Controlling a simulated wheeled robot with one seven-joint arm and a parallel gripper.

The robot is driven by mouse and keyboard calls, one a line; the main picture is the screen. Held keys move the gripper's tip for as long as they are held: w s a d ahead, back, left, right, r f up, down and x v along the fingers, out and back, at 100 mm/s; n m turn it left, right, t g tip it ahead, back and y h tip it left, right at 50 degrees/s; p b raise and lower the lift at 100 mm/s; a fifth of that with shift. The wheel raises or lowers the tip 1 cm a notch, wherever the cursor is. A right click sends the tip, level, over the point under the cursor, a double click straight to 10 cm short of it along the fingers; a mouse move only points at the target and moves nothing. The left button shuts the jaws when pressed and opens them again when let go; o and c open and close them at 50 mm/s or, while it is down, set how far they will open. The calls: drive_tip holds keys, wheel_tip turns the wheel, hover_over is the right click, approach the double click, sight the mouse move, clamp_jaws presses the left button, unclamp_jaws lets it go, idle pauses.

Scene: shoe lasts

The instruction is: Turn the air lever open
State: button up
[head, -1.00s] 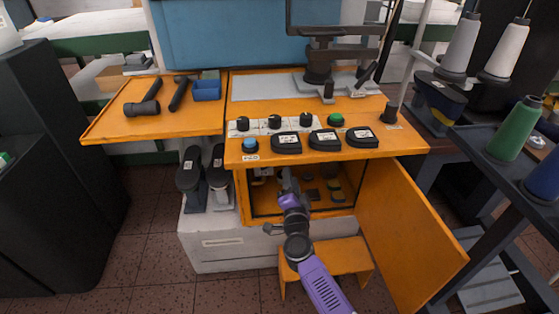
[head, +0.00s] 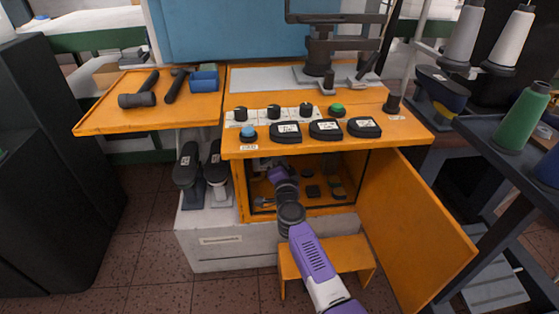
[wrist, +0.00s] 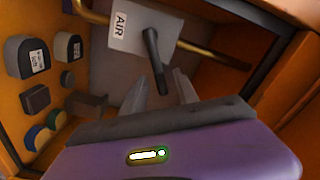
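The air lever (wrist: 155,62) is a dark handle on a grey plate marked AIR (wrist: 133,38), inside the orange cabinet. In the wrist view it slants down from its pivot on the plate. My gripper (wrist: 160,80) is open, with its two grey fingers apart. The lever's lower end appears between the fingers; I cannot tell whether they touch it. In the head view the gripper is inside the cabinet, hidden by my purple wrist (head: 283,180), and the lever cannot be made out.
A brass pipe (wrist: 215,55) runs beside the plate. Several dark labelled pieces (wrist: 27,56) are along the cabinet's left in the wrist view. The cabinet door (head: 415,225) hangs open at right. The orange top (head: 245,100) with knobs overhangs the opening.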

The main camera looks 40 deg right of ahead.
clamp_jaws()
idle(1.4)
